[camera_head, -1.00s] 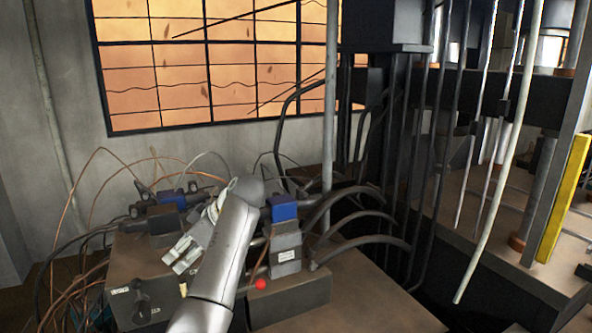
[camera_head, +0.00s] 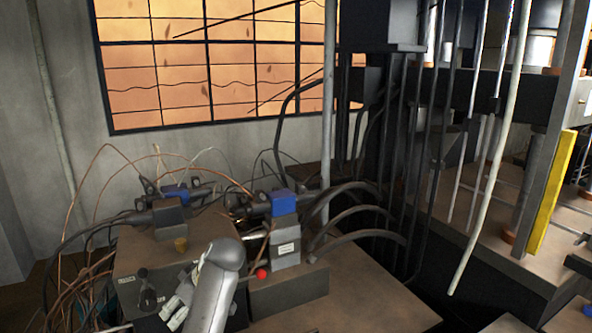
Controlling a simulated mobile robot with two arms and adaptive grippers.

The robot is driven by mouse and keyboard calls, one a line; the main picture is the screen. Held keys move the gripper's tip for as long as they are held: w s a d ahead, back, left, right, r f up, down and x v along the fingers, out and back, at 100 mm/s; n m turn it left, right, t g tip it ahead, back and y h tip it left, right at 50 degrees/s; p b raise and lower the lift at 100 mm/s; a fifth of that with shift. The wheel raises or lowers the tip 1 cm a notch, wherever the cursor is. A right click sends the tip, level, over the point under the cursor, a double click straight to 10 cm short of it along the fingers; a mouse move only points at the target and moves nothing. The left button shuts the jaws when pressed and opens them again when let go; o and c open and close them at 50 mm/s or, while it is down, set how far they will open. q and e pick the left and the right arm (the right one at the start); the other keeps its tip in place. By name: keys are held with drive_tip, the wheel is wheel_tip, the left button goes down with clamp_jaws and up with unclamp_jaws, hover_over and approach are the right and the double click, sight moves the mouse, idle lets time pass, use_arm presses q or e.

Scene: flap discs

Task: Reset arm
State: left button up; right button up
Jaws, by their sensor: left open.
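My left gripper (camera_head: 174,311) shows low in the head view, left of the centre, at the end of my pale grey arm (camera_head: 213,290). Its light fingers point down and to the left, in front of the dark machine block (camera_head: 140,262). The fingers look apart, with nothing seen between them. The arm partly hides the gripper and the front of the block. My right gripper is not in view.
A valve unit with a blue cap (camera_head: 284,203), a red knob (camera_head: 262,274) and thick black hoses (camera_head: 350,212) stand close to the arm. Loose copper wires (camera_head: 65,285) hang at the left. A yellow bar (camera_head: 552,192) and a pale rod (camera_head: 490,190) stand at the right.

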use_arm(q)
drive_tip(key=s+f+m+h, duration=0.3)
drive_tip(key=s+f+m, duration=0.3)
drive_tip(key=s+f, duration=0.85)
drive_tip(key=s+d+m+t+h, duration=0.1)
drive_tip(key=s+d+m+h, duration=0.2)
drive_tip(key=s, duration=0.8)
drive_tip(key=s+d+m+t+h, duration=0.1)
drive_tip(key=s+d+m, duration=0.3)
drive_tip(key=s, duration=0.7)
wheel_tip(320, 180, down, 30)
drive_tip(key=a+m+g+b, duration=0.1)
drive_tip(key=m+g+b, duration=0.1)
drive_tip(key=b, duration=0.2)
drive_tip(key=s+a+f+g+b, duration=0.1)
drive_tip(key=s+a+f+b, duration=0.2)
drive_tip(key=s+f, duration=1.5)
wheel_tip(320, 180, down, 2)
drive_tip(key=shift+a+f+b, duration=0.15)
drive_tip(key=shift+a+b, duration=0.05)
drive_tip(key=shift+b, duration=0.15)
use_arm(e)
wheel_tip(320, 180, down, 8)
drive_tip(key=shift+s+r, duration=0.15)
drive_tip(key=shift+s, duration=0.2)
